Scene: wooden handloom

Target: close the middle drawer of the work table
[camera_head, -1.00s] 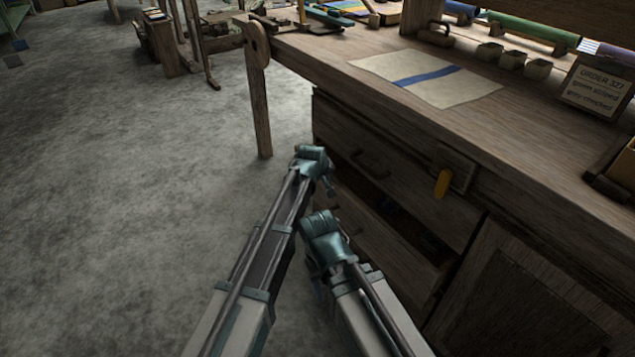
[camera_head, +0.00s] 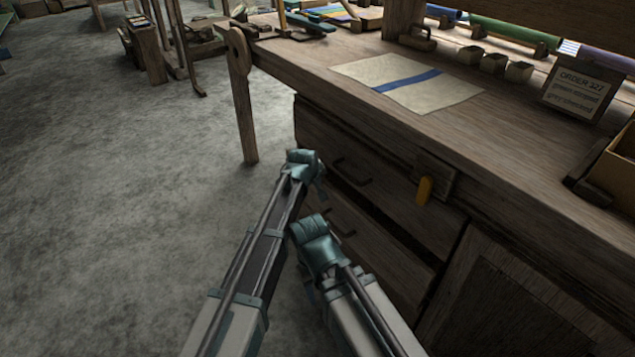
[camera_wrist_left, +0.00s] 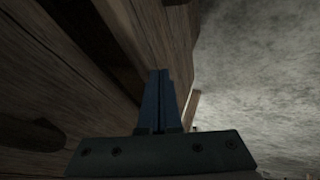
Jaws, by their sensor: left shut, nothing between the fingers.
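The work table (camera_head: 520,150) fills the right of the head view. Its middle drawer (camera_head: 385,255) lies below the top drawer (camera_head: 345,145), with a dark narrow gap above its front. It looks nearly flush, but I cannot tell whether it is fully in. My left gripper (camera_head: 320,193) is beside the left part of the drawer fronts. In the left wrist view its blue fingers (camera_wrist_left: 160,100) are together and empty, close to wood; contact is unclear. My right gripper (camera_head: 312,290) is near the middle drawer, its fingers mostly hidden.
A yellow tag (camera_head: 424,190) hangs on a block at the table front. A cupboard door (camera_head: 500,300) is right of the drawers. A cloth with a blue stripe (camera_head: 405,82) lies on top. Open grey floor (camera_head: 120,220) is at left.

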